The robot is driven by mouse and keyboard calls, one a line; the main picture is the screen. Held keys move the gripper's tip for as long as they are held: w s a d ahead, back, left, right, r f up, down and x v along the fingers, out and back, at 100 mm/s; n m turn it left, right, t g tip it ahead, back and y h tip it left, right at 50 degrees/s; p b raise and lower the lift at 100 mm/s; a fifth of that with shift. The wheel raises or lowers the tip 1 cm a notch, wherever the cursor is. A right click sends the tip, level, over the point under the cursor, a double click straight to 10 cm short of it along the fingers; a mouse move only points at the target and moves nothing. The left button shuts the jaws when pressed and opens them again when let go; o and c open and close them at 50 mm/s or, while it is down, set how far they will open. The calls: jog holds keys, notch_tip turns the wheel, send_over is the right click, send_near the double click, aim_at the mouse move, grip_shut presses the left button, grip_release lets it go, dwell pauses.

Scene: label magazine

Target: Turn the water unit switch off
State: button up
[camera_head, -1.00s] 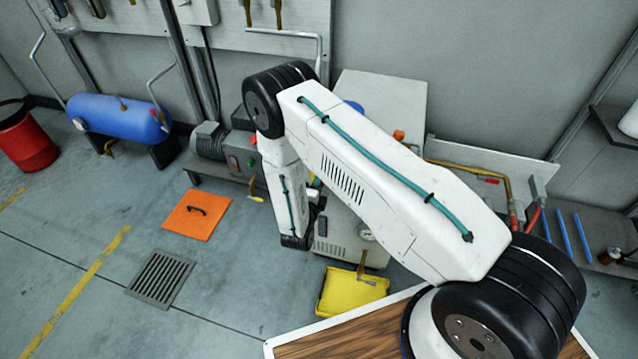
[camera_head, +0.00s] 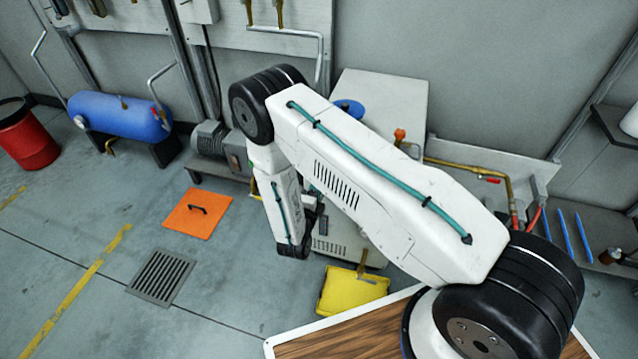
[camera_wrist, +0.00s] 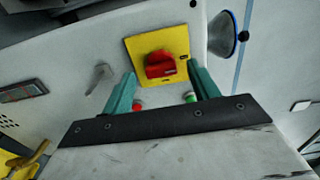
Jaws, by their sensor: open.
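The water unit is a white cabinet (camera_head: 385,100) behind my arm in the head view; my arm hides much of its front. In the wrist view, its switch is a red rotary knob (camera_wrist: 160,64) on a square yellow plate (camera_wrist: 178,38). The knob looks turned roughly level in that picture. My gripper (camera_wrist: 162,72) is open, its two teal fingers apart and pointing toward the plate, one on each side of the knob. I cannot tell whether they touch anything. In the head view the fingers are hidden behind my arm.
A red button (camera_wrist: 137,107) and a green button (camera_wrist: 191,97) show between the fingers, near their base. A grey lever (camera_wrist: 98,76) is to the left, a blue-rimmed gauge or funnel (camera_wrist: 222,34) to the right. A yellow bin (camera_head: 350,291) stands on the floor before the unit.

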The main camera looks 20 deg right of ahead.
jog(key=v, duration=0.5)
dwell(0.3)
